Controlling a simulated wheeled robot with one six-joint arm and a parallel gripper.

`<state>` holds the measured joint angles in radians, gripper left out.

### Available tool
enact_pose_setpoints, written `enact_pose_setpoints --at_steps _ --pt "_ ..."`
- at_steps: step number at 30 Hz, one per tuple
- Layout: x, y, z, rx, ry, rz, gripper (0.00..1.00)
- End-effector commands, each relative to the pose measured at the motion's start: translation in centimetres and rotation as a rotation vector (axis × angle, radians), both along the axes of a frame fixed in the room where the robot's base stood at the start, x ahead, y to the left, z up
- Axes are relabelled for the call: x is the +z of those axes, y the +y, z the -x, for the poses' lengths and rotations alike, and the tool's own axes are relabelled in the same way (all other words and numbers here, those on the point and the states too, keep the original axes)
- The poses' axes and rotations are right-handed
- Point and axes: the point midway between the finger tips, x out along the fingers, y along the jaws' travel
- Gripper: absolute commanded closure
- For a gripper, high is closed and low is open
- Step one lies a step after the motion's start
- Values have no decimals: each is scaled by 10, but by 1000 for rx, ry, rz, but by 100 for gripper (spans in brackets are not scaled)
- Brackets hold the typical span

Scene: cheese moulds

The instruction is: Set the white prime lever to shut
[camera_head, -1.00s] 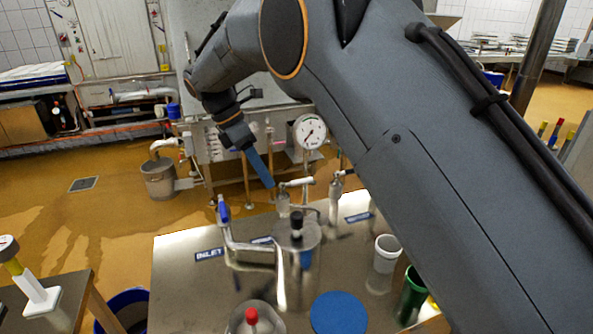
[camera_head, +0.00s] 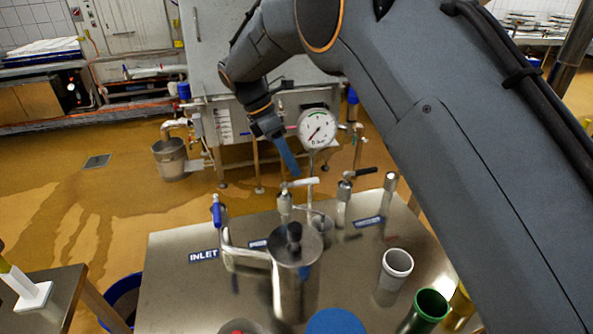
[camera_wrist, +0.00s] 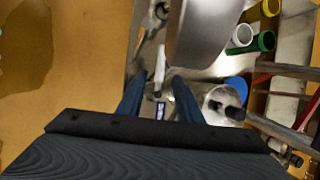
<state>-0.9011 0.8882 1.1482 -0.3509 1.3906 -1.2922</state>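The white prime lever (camera_head: 300,182) sits on top of a small metal valve at the back of the steel table and points right in the head view. In the wrist view the white lever (camera_wrist: 160,62) runs lengthwise between my blue fingers. My gripper (camera_head: 294,172) is pointed down just above or behind the lever in the head view. In the wrist view my gripper (camera_wrist: 159,77) is open, with a finger on each side of the lever and a visible gap. Whether a finger touches the lever cannot be told.
A black-handled valve (camera_head: 360,171) stands close at the right, and a dial gauge (camera_head: 316,128) behind. A blue inlet lever (camera_head: 216,210) and a metal canister (camera_head: 296,262) are in front. White (camera_head: 396,265) and green (camera_head: 430,305) cups stand front right.

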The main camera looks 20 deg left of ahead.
Motion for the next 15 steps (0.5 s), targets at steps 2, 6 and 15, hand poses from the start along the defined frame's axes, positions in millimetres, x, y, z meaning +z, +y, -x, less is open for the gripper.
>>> enact_pose_setpoints --at_steps 2,6,15 --pt "-10 -6 0 -1 2 2 68" --pt "-27 -12 -2 1 1 1 68" --pt "-40 -16 -3 3 0 -1 68"
